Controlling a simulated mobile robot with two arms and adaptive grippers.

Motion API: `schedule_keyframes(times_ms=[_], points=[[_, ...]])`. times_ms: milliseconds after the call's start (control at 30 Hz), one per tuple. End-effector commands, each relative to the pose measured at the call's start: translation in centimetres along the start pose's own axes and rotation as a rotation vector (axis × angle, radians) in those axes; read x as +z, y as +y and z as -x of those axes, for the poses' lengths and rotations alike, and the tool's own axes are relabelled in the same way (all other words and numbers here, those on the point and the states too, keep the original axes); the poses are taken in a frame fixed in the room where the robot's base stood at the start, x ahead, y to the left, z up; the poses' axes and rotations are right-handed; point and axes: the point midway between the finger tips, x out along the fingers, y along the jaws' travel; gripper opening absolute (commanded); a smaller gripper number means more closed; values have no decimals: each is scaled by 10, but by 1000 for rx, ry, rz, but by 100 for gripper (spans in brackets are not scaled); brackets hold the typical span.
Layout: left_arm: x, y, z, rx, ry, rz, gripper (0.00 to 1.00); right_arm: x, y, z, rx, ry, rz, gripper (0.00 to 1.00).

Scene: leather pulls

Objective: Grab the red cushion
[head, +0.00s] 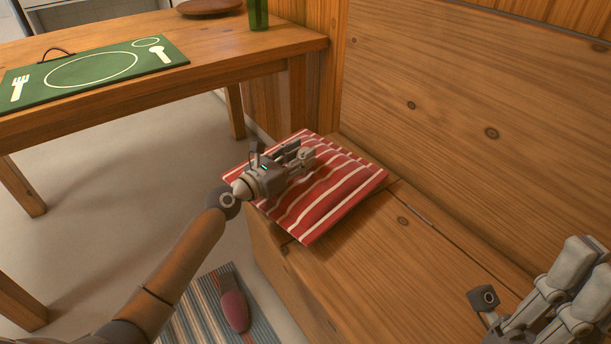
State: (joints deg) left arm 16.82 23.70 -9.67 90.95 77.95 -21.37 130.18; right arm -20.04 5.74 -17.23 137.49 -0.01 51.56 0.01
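The red cushion (335,200) has white stripes and lies on the wooden bench (405,265) near its far end, with its left corner over the bench's edge. My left gripper (308,155) is over the cushion's upper middle and hides part of it. I cannot tell whether its fingers touch the cloth or how far apart they are. My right gripper (515,305) is at the lower right, over the bench and away from the cushion. Its fingers are spread apart with nothing between them.
A wooden table (215,50) stands at the upper left with a green placemat (90,68), a green glass (258,14) and a round wooden board (208,6). The bench's high wooden back (480,90) rises behind the cushion. A striped rug (205,310) with a dark red slipper (234,308) lies below.

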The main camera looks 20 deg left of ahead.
Motion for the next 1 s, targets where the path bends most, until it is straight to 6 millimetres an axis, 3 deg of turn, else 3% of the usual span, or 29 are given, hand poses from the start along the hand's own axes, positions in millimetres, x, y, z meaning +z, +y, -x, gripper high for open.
schedule_keyframes(times_ms=[33,200,633,933,1000], points=[[0,0,0,0,0,0,22,0,0,0,0,0,0,0],[0,0,0,1,0,0,0,0,0,0,0,0,0,0],[3,1,0,1,-3,-1,0,0,0,-2,0,0,1,0],[21,0,0,1,-4,0,0,-4,0,-19,0,-2,1,0],[24,0,0,1,-4,0,0,12,2,-19,2,-81,8,0]])
